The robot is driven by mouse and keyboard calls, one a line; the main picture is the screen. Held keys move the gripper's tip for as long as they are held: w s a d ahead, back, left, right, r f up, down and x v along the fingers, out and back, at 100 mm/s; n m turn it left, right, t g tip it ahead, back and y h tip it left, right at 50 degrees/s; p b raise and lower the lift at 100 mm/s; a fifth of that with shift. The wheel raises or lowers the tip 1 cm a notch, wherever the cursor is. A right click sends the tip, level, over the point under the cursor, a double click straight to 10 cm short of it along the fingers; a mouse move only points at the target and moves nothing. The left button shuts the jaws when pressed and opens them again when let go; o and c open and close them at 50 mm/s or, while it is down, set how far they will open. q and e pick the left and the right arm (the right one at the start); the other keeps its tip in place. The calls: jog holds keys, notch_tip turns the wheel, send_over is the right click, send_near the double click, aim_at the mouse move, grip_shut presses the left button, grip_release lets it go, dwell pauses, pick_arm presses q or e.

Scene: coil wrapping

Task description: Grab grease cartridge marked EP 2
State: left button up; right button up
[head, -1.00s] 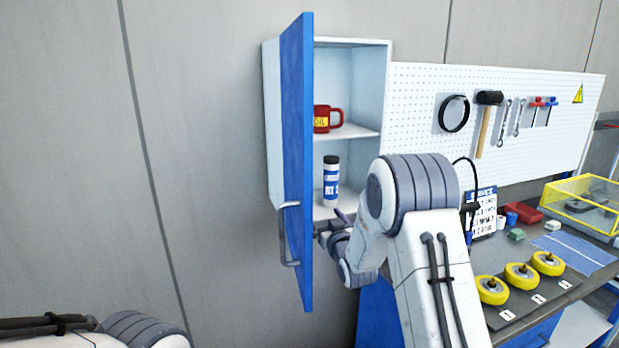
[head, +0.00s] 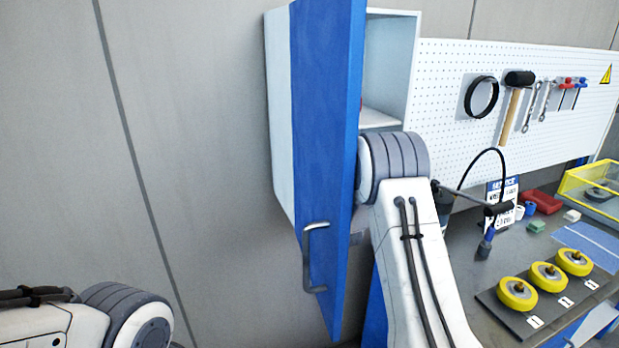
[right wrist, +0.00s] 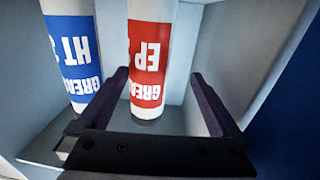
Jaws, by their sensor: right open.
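In the right wrist view the grease cartridge marked EP (right wrist: 151,58) is white with a red label, and its lettering appears upside down. The digit after EP is not readable. My right gripper (right wrist: 160,76) is open, its two dark fingers toward the cartridge, one to each side of it; no grip shows. A white cartridge with a blue HT label (right wrist: 72,50) is to its left. In the head view the cabinet's open blue door (head: 322,150) and my right arm hide the cartridges and my right gripper. My left gripper is out of frame.
The wall cabinet (head: 390,65) encloses the cartridges closely. The door handle (head: 309,258) faces left. Right of the cabinet are a pegboard (head: 440,110) with tools and a workbench (head: 468,255) with several yellow wheels (head: 548,277) and a yellow-framed bin (head: 590,190).

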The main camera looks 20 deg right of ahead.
jog(key=shift+w+d, duration=0.45)
jog(key=shift+w, duration=0.05)
jog(key=shift+w+r+p, duration=0.15)
jog(key=shift+w+p, duration=0.15)
jog(key=shift+p, duration=0.25)
jog(key=w+p, duration=0.2)
jog(key=w, duration=0.1)
jog(key=shift+w+d+r+p, duration=0.1)
jog(key=shift+d+p, duration=0.05)
jog(key=shift+p, duration=0.2)
jog(key=shift+w, duration=0.65)
grip_shut()
